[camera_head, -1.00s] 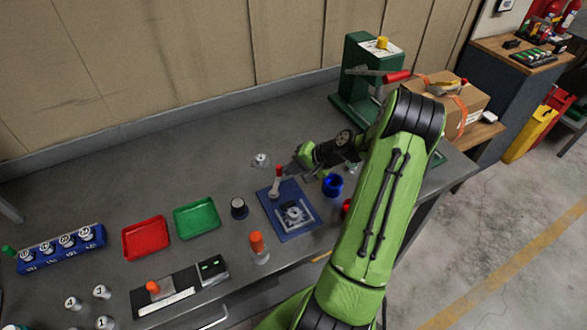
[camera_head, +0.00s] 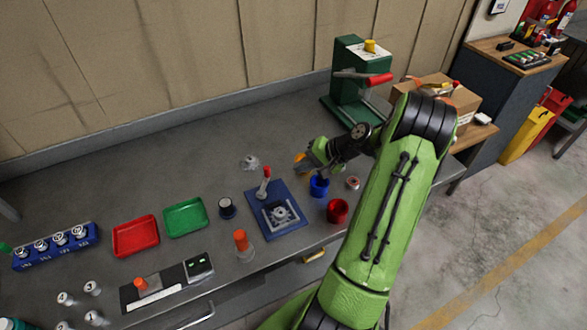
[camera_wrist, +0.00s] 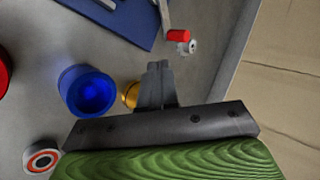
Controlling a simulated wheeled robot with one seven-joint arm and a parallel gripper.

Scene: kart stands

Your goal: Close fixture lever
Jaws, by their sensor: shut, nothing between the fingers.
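The fixture is a metal clamp on a blue plate (camera_head: 292,226) on the grey bench. Its lever (camera_head: 266,172) has a red tip and a grey stem and stands up at the plate's far left side, slightly tilted. The red tip also shows in the wrist view (camera_wrist: 178,36), with a corner of the blue plate (camera_wrist: 138,32). My gripper (camera_wrist: 160,68) is shut and empty. In the head view it is right of the lever, apart from it, and its fingertips are hard to make out there.
A blue cup (camera_head: 319,187) is close below my gripper, with a gold cup (camera_wrist: 130,95) beside it. A red cup (camera_head: 337,211) stands nearer the front edge. A small metal piece (camera_head: 250,162) lies behind the lever. A green press (camera_head: 357,90) stands at the back right.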

